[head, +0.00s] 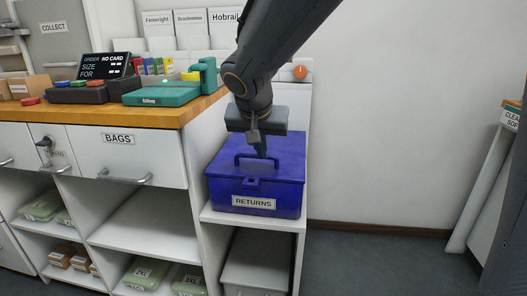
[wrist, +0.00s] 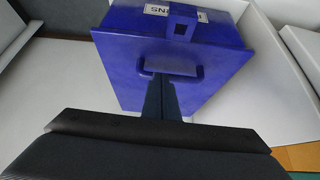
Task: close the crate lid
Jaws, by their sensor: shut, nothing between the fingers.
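The blue crate (head: 285,205) labelled RETURNS stands on a white shelf right of the counter. Its blue lid (head: 286,165) lies flat over the crate and looks closed, with a handle and a front latch (head: 251,182). My gripper (head: 262,153) is above the lid, fingers pointing down, just behind the handle. In the wrist view, the shut fingertips (wrist: 161,84) are close to the lid's handle (wrist: 172,70); I cannot tell whether they touch the lid. The gripper holds nothing. The lid's far edge is partly hidden by my arm in the head view.
The wooden counter (head: 110,114) at left carries a teal device (head: 162,96), a dark tray and a card display. A drawer (head: 130,158) labelled BAGS is below. An orange knob (head: 300,72) is on the panel behind the crate. The floor at right is clear.

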